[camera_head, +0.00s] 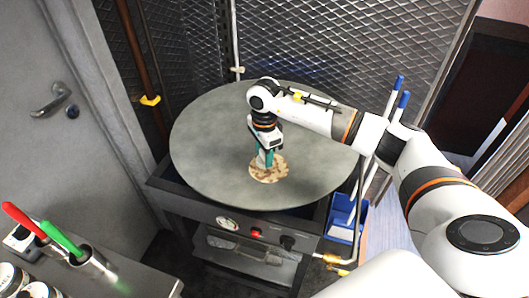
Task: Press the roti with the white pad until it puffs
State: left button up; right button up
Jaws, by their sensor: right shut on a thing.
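The roti (268,174) is a pale round with brown patches. It lies flat near the front of the large round grey griddle (215,150). My right gripper (266,154) reaches in from the right and points down over the roti's far part. It is shut on the white pad (260,162), of which only a small pale part shows by the teal fingers. The pad is at the roti's top, but I cannot tell how hard it presses. The roti looks flat from here. My left gripper is not in view.
A blue bin (345,220) stands right of the stove. Metal mesh walls rise behind. Most of the griddle is bare.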

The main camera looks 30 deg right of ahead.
jog(key=shift+f+b, duration=0.45)
jog(key=shift+f, duration=0.1)
dwell(0.4)
jog(key=shift+s+f, duration=0.15)
dwell(1.3)
jog(key=shift+r+p, duration=0.5)
jog(key=shift+r, duration=0.65)
jog(key=shift+r+p, duration=1.25)
jog(key=shift+r, duration=1.25)
